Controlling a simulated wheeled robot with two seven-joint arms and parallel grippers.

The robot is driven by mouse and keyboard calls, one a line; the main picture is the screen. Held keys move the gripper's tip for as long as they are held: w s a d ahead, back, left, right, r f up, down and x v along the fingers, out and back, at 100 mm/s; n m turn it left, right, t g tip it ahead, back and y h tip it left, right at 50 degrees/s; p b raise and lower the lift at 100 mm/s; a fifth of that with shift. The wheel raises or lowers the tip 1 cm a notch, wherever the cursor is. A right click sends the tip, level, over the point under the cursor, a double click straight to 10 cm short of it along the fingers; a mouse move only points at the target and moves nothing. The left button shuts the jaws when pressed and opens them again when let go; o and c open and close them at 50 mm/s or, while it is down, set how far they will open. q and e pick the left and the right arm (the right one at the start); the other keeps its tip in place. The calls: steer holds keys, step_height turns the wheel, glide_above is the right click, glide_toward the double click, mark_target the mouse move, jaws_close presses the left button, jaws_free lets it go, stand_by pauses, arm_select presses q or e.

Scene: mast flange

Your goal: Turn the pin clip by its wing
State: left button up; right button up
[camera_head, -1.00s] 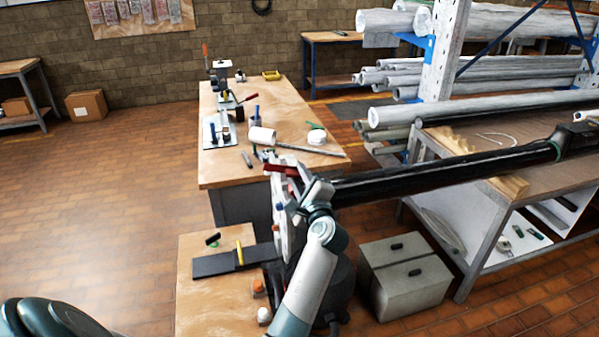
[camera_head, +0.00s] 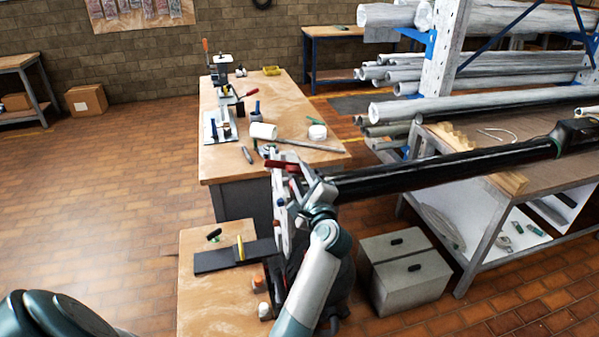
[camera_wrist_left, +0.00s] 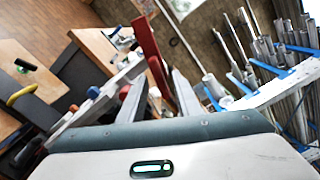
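The flange (camera_head: 279,205) is a pale upright plate at the near end of the long black mast (camera_head: 410,176). A red wing (camera_head: 281,166) shows at its top; I take it for the pin clip's wing. In the left wrist view the red wing (camera_wrist_left: 149,45) is a long strip running down between the fingers. My left gripper (camera_head: 304,176) is at the flange, close beside the wing. In the wrist view its two fingers (camera_wrist_left: 159,75) stand apart with the wing between them; contact is not clear. The clip's pin is hard to make out. My right gripper is not in view.
A wooden bench (camera_head: 222,167) with tools stands behind the flange. A low wooden table (camera_head: 205,295) with a dark bar (camera_head: 215,259) is at front left. Grey boxes (camera_head: 405,275) stand on the floor to the right, below the mast. A pipe rack (camera_head: 443,50) is at back right.

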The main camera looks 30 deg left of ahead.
arm_select(q)
steer(key=shift+v, duration=1.4)
